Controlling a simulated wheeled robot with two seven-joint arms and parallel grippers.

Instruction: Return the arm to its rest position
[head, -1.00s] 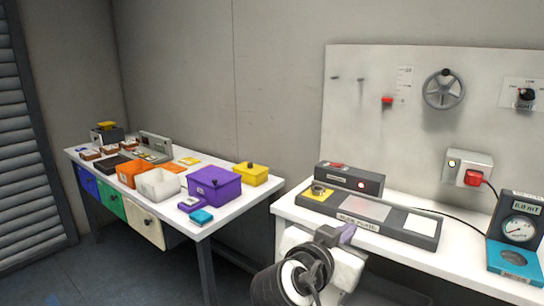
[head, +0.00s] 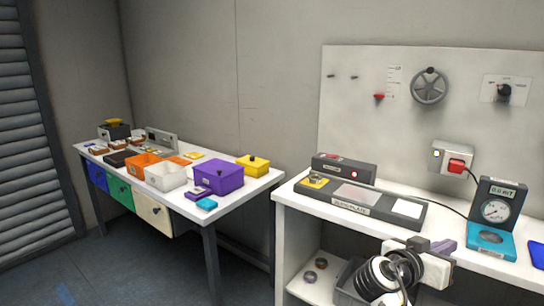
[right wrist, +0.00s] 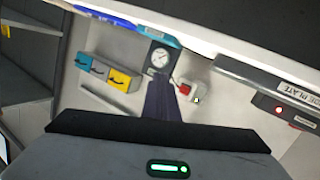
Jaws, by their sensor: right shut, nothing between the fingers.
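My right gripper (head: 447,245) is at the front of the right bench in the head view, its purple fingers shut and empty. It is right of the long grey plate fixture (head: 350,207) and in front of the teal-based gauge (head: 490,238). Whether it hangs over the bench edge or just in front of it is hard to tell. In the right wrist view the shut dark fingers (right wrist: 161,100) point towards the gauge (right wrist: 159,57) with nothing between them. My left gripper is not in view.
The right bench holds a grey box with a red light (head: 344,169). A lower shelf (head: 303,284) carries small rings. The left table (head: 234,198) holds several coloured boxes. Floor lies between the benches.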

